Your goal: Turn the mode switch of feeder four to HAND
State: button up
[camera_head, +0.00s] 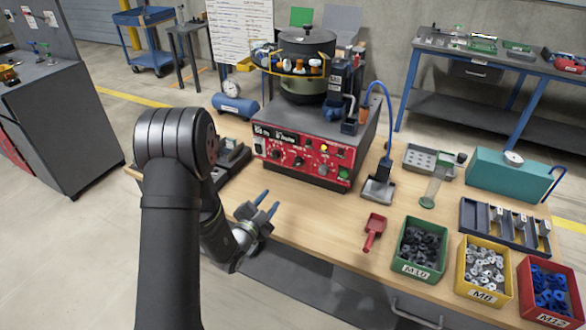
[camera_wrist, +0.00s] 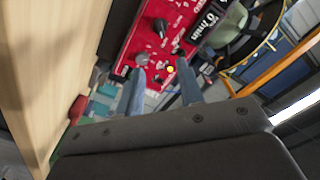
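The feeder's red control panel (camera_head: 310,166) is on the front of a grey base, carrying several knobs, a small display and lamps. In the wrist view the panel (camera_wrist: 130,42) appears turned on its side. It shows a large black knob (camera_wrist: 160,27), a grey knob (camera_wrist: 142,60) and a lit yellow lamp (camera_wrist: 170,69). I cannot read which knob is the mode switch or its setting. My gripper (camera_head: 270,201) is open and empty, in front of and below the panel. Its two blue-grey fingers (camera_wrist: 160,80) are apart, with the panel beyond them.
A black bowl (camera_head: 306,45) tops the feeder. A blue hose tool (camera_head: 379,185) stands right of it, and a red scoop (camera_head: 373,232) lies on the wooden table. Green (camera_head: 397,250), yellow (camera_head: 462,272) and red (camera_head: 528,300) parts bins line the front right edge.

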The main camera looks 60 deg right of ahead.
aim_at(296, 165)
jog(key=d, duration=1.7)
jog(key=shift+d, duration=0.2)
jog(key=shift+c, duration=0.2)
grip_shut()
